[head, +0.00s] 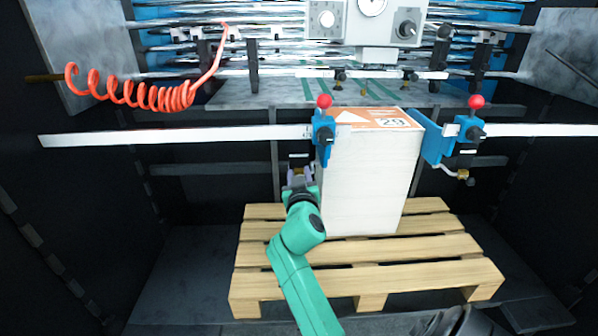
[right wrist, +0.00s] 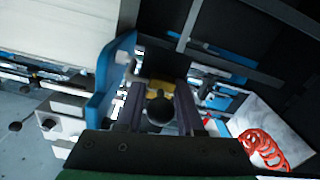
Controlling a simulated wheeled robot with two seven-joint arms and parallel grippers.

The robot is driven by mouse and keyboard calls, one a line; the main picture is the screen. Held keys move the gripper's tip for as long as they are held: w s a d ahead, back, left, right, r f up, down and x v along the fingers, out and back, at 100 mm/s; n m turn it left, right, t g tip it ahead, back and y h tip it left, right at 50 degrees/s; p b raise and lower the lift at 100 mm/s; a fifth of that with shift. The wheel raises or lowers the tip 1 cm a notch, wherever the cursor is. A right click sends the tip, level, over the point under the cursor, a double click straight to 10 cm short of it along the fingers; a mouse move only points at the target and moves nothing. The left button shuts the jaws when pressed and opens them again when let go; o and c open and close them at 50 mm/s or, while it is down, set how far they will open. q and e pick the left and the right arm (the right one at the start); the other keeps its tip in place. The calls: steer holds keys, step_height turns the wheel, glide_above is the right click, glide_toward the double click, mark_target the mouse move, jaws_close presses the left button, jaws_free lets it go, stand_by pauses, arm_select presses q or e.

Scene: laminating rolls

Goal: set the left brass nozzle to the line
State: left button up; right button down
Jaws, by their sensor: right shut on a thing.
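My right gripper (head: 300,174) reaches up beside the left blue bracket (head: 324,138), below the white rail. In the right wrist view its dark fingers (right wrist: 158,112) are shut around the left brass nozzle (right wrist: 158,88), with a round black knob in front of it. I cannot make out the line in either view. My left gripper is not in view.
A tall white paper stack (head: 365,185) stands on a wooden pallet (head: 365,278), just right of my gripper. A white rail (head: 180,136) runs across at bracket height. A coiled orange hose (head: 150,97) hangs at upper left. The space left of the pallet looks clear.

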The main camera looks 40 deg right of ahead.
stand_by(0.8)
step_height(320, 180, up, 5)
steer(key=p, duration=0.3)
steer(key=shift+f+p, duration=0.15)
steer(key=shift+p, duration=0.2)
steer(key=c, duration=0.7)
jaws_free()
steer(key=shift+o, duration=0.2)
steer(key=shift+w+d+f, duration=0.15)
